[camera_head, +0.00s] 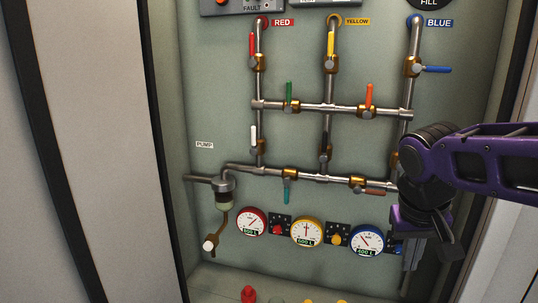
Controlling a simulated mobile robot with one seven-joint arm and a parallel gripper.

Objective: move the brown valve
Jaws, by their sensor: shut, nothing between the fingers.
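The brown valve (375,191) is on the right part of the lowest horizontal pipe. It has a brass body, and its brown lever points right and slightly down, nearly along the pipe. My gripper (411,262) is at the right, below and to the right of the lever and apart from it. It points downward, and its fingers look shut with nothing held. My purple arm comes in from the right and hides the lower right corner of the pipework.
Other levers are near: teal (287,193), black (324,154), orange (369,95) and green (289,91). A blue-rimmed gauge (367,240) is below the brown valve. A bay wall edge (503,95) stands at the right, close to my arm.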

